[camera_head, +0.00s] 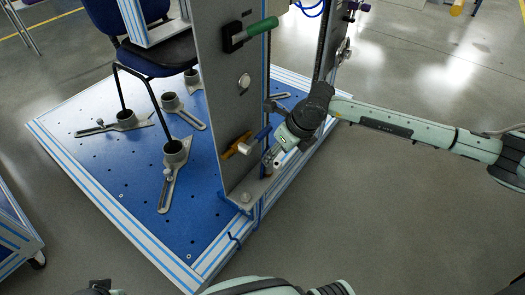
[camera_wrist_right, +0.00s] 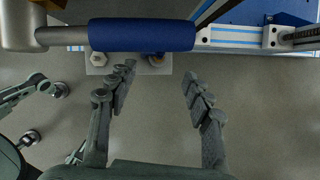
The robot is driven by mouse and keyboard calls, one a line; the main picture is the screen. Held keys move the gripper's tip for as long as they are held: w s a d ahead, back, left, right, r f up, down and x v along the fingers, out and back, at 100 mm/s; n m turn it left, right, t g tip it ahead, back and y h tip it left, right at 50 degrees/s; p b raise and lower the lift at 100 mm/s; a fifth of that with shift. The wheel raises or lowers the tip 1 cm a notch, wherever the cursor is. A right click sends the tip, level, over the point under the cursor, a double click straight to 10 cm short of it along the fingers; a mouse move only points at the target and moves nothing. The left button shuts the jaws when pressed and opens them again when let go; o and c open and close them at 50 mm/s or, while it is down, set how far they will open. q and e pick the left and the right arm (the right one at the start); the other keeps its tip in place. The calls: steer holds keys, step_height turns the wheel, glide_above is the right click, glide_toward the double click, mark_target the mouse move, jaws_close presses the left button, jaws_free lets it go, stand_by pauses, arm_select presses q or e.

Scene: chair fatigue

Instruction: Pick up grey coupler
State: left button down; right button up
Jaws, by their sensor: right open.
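My right gripper (camera_wrist_right: 158,86) is open, with nothing between its fingers. In the head view it is at the lower part of the grey upright plate (camera_head: 222,100), where the gripper (camera_head: 271,157) is small and partly hidden. In the right wrist view a blue cylindrical handle (camera_wrist_right: 142,35) lies across the view just beyond the fingertips, apart from them. A rounded grey metal piece (camera_wrist_right: 18,24) is left of the handle. I cannot tell whether it is the grey coupler. My left gripper is not in view.
Grey floor (camera_head: 390,235) is clear to the right.

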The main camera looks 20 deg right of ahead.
steer(key=x, duration=0.7)
steer(key=shift+a+r, duration=0.1)
steer(key=shift+a, duration=0.1)
steer(key=shift+w+f, duration=0.15)
steer(key=shift+f, duration=0.15)
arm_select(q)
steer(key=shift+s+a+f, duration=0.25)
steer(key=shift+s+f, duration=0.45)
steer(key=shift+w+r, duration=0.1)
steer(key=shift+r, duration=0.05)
arm_select(e)
jaws_close()
